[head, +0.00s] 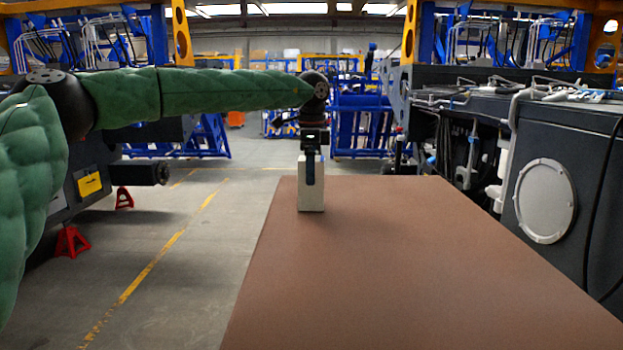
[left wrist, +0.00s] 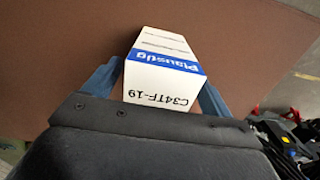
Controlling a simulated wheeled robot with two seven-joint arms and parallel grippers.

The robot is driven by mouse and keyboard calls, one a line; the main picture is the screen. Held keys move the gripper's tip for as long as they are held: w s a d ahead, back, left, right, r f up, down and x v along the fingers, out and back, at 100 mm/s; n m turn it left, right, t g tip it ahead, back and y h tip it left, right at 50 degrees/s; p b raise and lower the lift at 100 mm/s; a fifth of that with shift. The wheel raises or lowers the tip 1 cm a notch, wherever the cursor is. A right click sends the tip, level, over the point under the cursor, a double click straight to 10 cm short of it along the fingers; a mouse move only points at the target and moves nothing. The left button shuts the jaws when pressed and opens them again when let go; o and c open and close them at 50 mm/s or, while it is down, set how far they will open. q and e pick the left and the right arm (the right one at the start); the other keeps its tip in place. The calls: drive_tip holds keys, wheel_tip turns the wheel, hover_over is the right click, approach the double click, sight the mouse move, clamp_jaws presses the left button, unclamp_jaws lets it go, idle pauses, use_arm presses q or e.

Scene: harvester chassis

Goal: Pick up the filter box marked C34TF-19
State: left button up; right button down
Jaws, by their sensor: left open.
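The filter box is white with a blue band, and the text C34TF-19 reads upside down on it in the left wrist view (left wrist: 160,68). In the head view the box (head: 311,197) stands upright near the far left part of the brown table (head: 400,260). My left gripper (head: 310,180) is above and around the box, pointing down. In the left wrist view its two blue fingers (left wrist: 158,85) are spread, one on each side of the box; I cannot tell whether they touch it. My right gripper is in neither view.
The rest of the tabletop is bare. A dark machine with a round white cover (head: 545,201) stands close along the right side of the table. Red stands (head: 71,241) and yellow floor lines lie to the left. Blue racks (head: 362,125) stand behind.

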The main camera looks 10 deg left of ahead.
use_arm(q)
drive_tip(key=shift+f, duration=0.15)
drive_tip(key=c, duration=1.4)
